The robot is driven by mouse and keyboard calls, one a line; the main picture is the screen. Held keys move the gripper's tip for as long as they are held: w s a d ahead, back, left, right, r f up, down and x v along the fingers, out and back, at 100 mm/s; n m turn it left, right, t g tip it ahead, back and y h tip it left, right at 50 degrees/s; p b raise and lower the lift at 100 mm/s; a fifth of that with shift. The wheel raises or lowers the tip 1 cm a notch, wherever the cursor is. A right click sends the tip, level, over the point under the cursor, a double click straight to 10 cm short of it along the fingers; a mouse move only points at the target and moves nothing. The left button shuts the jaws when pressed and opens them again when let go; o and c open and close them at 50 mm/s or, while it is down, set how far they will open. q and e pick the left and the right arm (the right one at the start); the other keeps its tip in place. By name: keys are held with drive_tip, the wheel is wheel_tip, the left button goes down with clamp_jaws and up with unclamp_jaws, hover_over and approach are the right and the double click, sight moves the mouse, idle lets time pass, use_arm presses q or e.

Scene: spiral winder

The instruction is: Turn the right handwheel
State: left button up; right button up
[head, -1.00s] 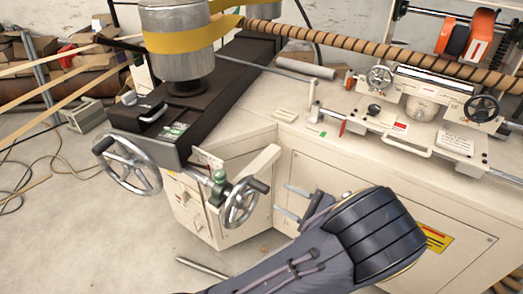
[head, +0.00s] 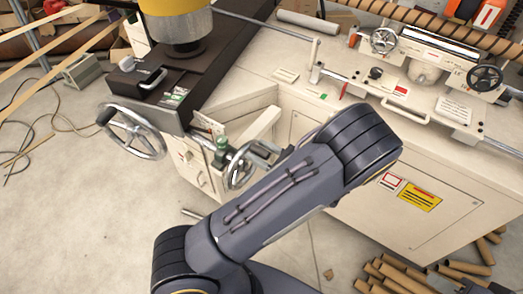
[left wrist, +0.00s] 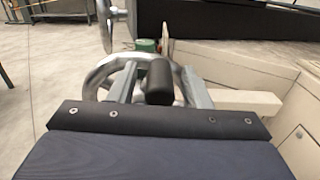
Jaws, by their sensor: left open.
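The right handwheel (head: 232,176) is a silver spoked wheel on the front of the cream machine, in the middle of the head view. In the left wrist view its rim (left wrist: 93,77) shows behind my fingers. Its black handle (left wrist: 159,82) points toward the wrist camera and sits between my two fingers. My left gripper (head: 263,152) is open at the wheel's right side, with a finger on each side of the handle (left wrist: 157,76). Contact with the handle cannot be told. My left forearm fills the lower middle of the head view. My right gripper is not in view.
A larger handwheel (head: 137,133) stands just left on the dark arm of the machine. A cream angled panel (head: 265,123) is close behind the gripper. Cardboard tubes (head: 395,276) lie on the floor at lower right. The floor at left is mostly open.

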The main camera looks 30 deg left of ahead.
use_arm(q)
clamp_jaws()
idle(0.3)
drive_tip(key=s+n, duration=0.1)
drive_tip(key=n, duration=0.1)
drive_tip(key=s+n+b, duration=0.1)
drive_tip(key=n, duration=0.1)
drive_tip(key=shift+s+a+r, duration=0.1)
drive_tip(key=shift+s+r, duration=0.1)
drive_tip(key=shift+s, duration=0.05)
unclamp_jaws()
